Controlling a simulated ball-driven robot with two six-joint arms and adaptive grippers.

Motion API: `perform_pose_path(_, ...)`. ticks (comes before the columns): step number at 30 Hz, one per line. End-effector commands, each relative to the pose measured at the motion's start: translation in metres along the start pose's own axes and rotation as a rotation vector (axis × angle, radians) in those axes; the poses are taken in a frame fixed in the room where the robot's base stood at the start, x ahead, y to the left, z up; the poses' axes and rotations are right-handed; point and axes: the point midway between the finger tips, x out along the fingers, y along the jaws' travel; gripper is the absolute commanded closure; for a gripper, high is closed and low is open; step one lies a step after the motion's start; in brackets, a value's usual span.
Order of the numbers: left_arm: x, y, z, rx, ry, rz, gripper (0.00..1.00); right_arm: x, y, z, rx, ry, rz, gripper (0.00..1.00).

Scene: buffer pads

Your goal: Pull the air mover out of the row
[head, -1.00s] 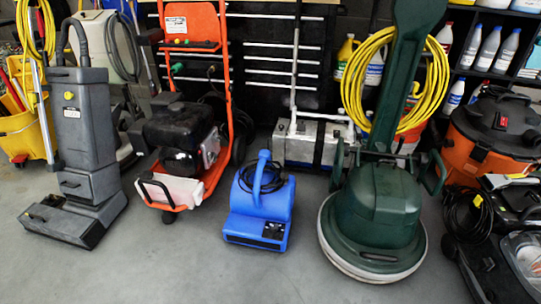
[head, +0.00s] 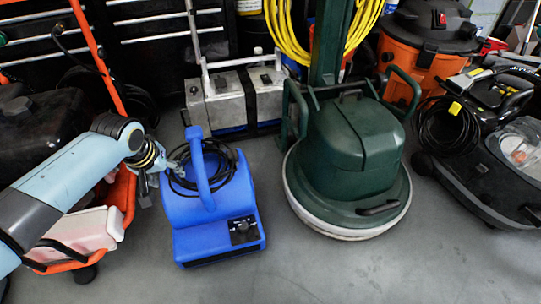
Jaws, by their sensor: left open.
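The blue air mover (head: 212,228) stands on the floor in the row. It has an arched blue handle (head: 200,172) on top and a coiled black cord around the handle. My left gripper (head: 170,168) is open at the upper left of the air mover, close to the handle and cord. I cannot tell whether it touches the cord. The handle is not between its fingers. My right gripper is not in view.
The orange-framed pressure washer (head: 122,200) stands close on the left, partly behind my left arm. The green floor machine (head: 352,150) stands close on the right. A metal carpet tool (head: 235,100) is behind. The grey floor in front (head: 240,285) is clear.

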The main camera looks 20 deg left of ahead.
Motion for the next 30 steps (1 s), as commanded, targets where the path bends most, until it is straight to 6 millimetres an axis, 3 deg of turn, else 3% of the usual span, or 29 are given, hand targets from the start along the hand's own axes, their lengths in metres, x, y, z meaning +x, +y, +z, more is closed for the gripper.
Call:
perform_pose_path(1,0.01,0.009,-0.015,-0.024,0.011,0.011,0.48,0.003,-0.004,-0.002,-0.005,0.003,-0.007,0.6)
perform_pose_path(3,-0.004,0.024,-0.041,-0.06,0.026,0.03,0.48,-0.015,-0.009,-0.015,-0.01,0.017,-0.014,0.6)
perform_pose_path(6,-0.023,0.04,-0.064,-0.095,0.042,0.051,0.48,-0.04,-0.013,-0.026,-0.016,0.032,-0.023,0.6)
perform_pose_path(9,-0.038,0.049,-0.076,-0.115,0.051,0.062,0.48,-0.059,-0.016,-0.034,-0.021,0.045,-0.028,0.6)
perform_pose_path(13,-0.048,0.055,-0.083,-0.125,0.057,0.07,0.48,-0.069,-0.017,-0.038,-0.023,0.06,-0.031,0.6)
perform_pose_path(17,-0.044,0.056,-0.085,-0.127,0.057,0.071,0.48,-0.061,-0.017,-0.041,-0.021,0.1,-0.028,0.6)
perform_pose_path(30,0.001,0.058,-0.085,-0.126,0.055,0.069,0.48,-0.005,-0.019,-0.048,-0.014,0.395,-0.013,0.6)
